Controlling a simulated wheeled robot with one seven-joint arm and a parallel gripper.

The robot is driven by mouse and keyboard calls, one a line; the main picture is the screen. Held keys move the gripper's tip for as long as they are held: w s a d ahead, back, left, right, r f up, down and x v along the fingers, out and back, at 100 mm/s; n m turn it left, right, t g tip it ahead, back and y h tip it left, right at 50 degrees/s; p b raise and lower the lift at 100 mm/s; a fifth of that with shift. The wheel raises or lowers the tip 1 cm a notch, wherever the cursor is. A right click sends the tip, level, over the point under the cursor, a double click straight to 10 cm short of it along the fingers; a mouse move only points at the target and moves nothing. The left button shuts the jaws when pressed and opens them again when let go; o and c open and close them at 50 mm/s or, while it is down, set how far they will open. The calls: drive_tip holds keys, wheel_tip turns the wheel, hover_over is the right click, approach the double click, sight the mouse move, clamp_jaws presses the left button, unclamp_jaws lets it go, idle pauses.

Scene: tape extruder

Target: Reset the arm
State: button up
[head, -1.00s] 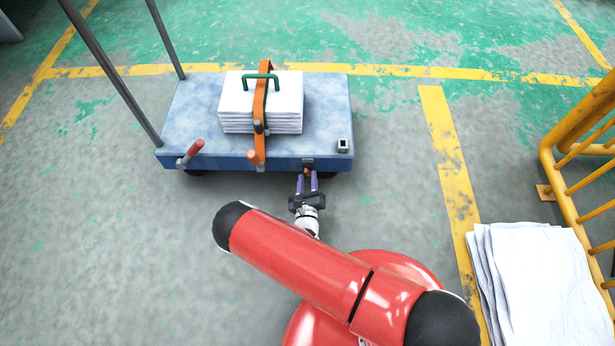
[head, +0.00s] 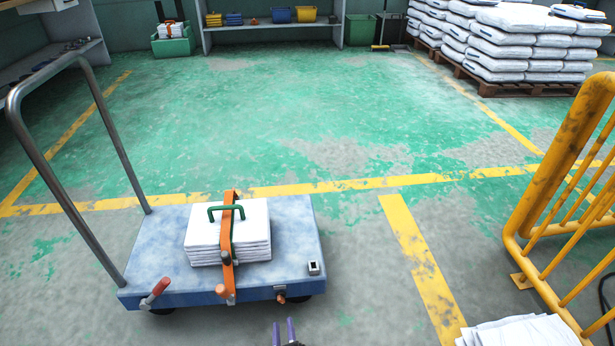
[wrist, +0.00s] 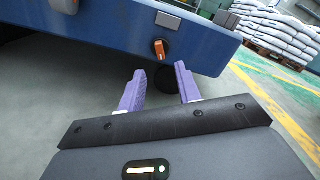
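My gripper (head: 284,332) shows at the bottom of the head view, just in front of the blue cart (head: 300,240). In the wrist view my gripper's two purple fingers (wrist: 158,88) are apart with nothing between them. An orange knob (wrist: 161,48) on the cart's side lies just beyond the fingertips, and a gap shows between them. The same knob also shows in the head view (head: 281,298). The rest of my arm is out of the head view.
A stack of white sheets (head: 250,243) with an orange strap (head: 227,245) sits on the cart. A red-handled lever (head: 157,290) is at its front left. Open floor lies behind the cart.

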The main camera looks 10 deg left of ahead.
drive_tip(key=w+d+r+m+g+h, duration=0.2)
drive_tip(key=w+d+r+m+h, duration=0.15)
drive_tip(key=r+m+h, duration=0.35)
drive_tip(key=w+d+r+m+g+h+p, duration=0.1)
drive_tip(key=w+d+r+m+g+h, duration=0.1)
drive_tip(key=d+r+m+h, duration=0.5)
drive_tip(key=w+d+r+m+g+h, duration=0.25)
drive_tip(key=r+m, duration=0.25)
drive_tip(key=r, duration=0.5)
drive_tip(key=s+d+r+m+g+y+p, duration=0.1)
drive_tip(key=s+d+r+m+g, duration=0.25)
drive_tip(key=d+r+m, duration=0.3)
drive_tip(key=s+d+r+m+g+y, duration=0.1)
drive_tip(key=s+d+r+m+g, duration=0.1)
drive_tip(key=d+r+m+g, duration=0.4)
drive_tip(key=s+d+r+m+t+y+p, duration=0.1)
drive_tip(key=s+r+m+t+y, duration=0.3)
drive_tip(key=s+r+m+y, duration=0.6)
drive_tip(key=s+d+r+m, duration=0.1)
drive_tip(key=s+r+m, duration=0.2)
drive_tip(key=s+r, duration=0.2)
wheel_tip(320, 180, up, 3)
drive_tip(key=shift+s+f+p, duration=0.2)
drive_tip(key=shift+s+p, duration=0.05)
drive_tip(key=shift+p, duration=0.05)
